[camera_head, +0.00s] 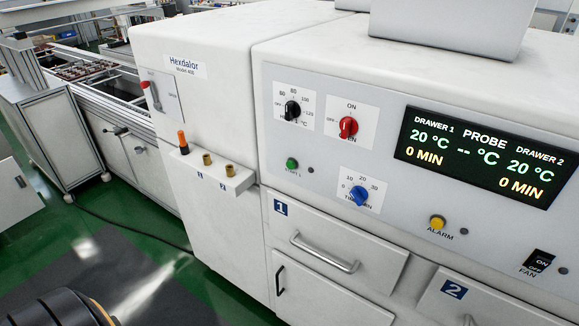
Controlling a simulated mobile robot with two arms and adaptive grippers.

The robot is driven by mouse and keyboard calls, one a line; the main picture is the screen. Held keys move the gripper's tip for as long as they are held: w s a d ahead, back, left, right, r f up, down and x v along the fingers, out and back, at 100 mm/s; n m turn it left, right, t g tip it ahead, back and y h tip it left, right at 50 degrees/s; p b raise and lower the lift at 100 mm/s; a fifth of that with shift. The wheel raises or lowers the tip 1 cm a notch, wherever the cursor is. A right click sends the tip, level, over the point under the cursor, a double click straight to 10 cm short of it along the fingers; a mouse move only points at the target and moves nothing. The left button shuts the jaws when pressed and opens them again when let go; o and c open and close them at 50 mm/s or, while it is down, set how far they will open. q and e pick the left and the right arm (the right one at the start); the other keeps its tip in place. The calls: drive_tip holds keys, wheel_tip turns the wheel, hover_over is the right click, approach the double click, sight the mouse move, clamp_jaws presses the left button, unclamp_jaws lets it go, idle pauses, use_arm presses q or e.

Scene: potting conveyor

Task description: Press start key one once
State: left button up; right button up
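The green start key (292,163), with a label below it that seems to read START 1, sits on the grey front panel (375,160) of the white machine. It is left of the blue timer knob (358,195) and below the black temperature knob (292,110). A small dark lamp or hole (311,170) is beside it. Nothing touches or covers the key. A dark rounded part of my own arm shows at the bottom left corner, well away from the panel. No gripper fingers are in view.
A red ON/OFF knob (348,127), a yellow alarm button (437,222), a fan switch (539,262) and a lit display (483,157) share the panel. Drawer handle one (324,253) juts out below. The green floor (130,215) has a cable.

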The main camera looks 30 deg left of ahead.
use_arm(q)
clamp_jaws()
drive_tip(key=shift+a, duration=0.1)
idle(1.1)
